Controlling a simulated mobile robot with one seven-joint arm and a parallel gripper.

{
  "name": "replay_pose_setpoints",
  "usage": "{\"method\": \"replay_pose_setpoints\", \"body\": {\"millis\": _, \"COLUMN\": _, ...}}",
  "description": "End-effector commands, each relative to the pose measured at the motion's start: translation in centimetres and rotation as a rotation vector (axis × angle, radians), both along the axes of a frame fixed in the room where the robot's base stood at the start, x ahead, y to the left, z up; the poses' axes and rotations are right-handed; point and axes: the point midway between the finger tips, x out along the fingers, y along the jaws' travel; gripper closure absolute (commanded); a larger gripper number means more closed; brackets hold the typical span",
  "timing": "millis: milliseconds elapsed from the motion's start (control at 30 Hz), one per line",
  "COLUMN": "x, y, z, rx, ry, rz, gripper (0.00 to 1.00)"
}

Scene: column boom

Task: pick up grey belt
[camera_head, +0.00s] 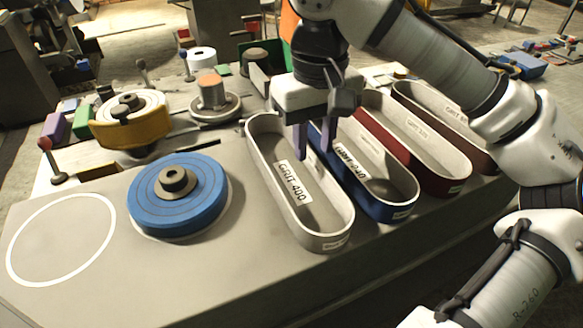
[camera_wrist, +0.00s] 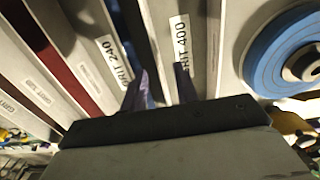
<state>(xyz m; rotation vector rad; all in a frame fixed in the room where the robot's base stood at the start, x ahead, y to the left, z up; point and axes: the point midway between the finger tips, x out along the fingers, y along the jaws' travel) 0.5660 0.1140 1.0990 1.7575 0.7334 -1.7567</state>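The grey belt (camera_head: 325,238) is a long upright loop labelled GRIT 400. It stands on the grey bench, leftmost of a row of similar belts. In the wrist view the grey belt (camera_wrist: 200,40) shows its label close to one finger. My gripper (camera_head: 313,148) points down at the belt's far part, near its right wall. Its two purple fingers are apart, with a gap also visible in the wrist view (camera_wrist: 160,88). The left finger appears over the loop's inside, the right one towards the blue belt. Whether either touches a wall, I cannot tell.
A blue belt (camera_head: 375,205) labelled GRIT 240 stands close on the right, then a red belt (camera_head: 447,182) and a brown one (camera_head: 480,160). A blue disc (camera_head: 150,208) lies left. The white circle (camera_head: 62,238) on the bench is empty. A yellow-rimmed roll (camera_head: 130,130) stands behind.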

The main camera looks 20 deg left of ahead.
Motion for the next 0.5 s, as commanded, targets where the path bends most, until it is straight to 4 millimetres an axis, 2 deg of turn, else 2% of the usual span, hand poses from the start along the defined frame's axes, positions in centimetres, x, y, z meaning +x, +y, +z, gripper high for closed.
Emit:
{"method": "replay_pose_setpoints", "body": {"millis": 200, "x": 0.0, "y": 0.0, "z": -2.9, "rx": -0.001, "ry": 0.001, "rz": -0.001, "gripper": 0.7}}
{"method": "replay_pose_setpoints", "body": {"millis": 500, "x": 0.0, "y": 0.0, "z": -3.4, "rx": -0.001, "ry": 0.0, "rz": -0.001, "gripper": 0.71}}
